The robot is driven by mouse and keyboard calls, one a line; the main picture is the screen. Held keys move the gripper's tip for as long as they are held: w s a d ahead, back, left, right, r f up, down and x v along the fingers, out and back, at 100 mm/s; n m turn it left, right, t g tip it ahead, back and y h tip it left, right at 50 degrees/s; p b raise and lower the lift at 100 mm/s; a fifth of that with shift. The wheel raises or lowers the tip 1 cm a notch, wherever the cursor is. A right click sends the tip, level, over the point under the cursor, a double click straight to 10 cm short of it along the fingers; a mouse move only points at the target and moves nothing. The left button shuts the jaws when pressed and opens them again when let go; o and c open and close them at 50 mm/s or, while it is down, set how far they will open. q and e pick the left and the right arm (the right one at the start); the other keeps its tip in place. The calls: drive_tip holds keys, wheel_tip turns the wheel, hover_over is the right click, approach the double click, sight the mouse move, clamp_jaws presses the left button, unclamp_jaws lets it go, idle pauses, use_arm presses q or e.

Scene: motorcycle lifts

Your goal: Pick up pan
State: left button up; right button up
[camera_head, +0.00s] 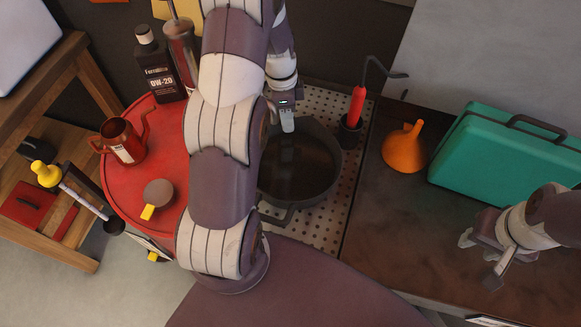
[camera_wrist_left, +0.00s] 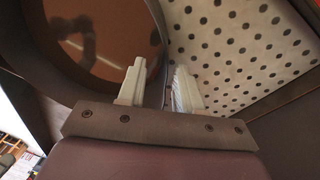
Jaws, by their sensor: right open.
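The pan (camera_head: 325,199) is dark and round, with brown inside, and sits on a perforated board. A small lug shows at its near side. In the left wrist view the pan (camera_wrist_left: 75,50) fills the upper left. My left gripper (camera_head: 287,125) reaches down at the pan's far rim. In the left wrist view its two pale fingers (camera_wrist_left: 160,88) stand on either side of the rim, one over the inside and one over the board. Whether they press on it is unclear. My right gripper (camera_head: 482,262) is open and empty over the dark bench at the right.
The perforated board (camera_head: 335,105) holds a black cup (camera_head: 350,133) with a red-handled tool. An orange funnel (camera_head: 404,150) and a green case (camera_head: 495,155) stand to the right. A red round tray (camera_head: 118,185) with a bottle and jug is left.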

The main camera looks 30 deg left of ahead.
sight(291, 137)
use_arm(q)
drive_tip(key=f, duration=0.2)
drive_tip(key=shift+s+d+f+p, duration=0.3)
drive_tip(key=shift+d+p, duration=0.05)
drive_tip(key=shift+d, duration=0.05)
drive_tip(key=shift+w+a+f, duration=0.15)
drive_tip(key=shift+w+f, duration=0.05)
drive_tip(key=shift+f, duration=0.3)
drive_tip(key=shift+s+r, duration=0.1)
clamp_jaws()
idle(0.5)
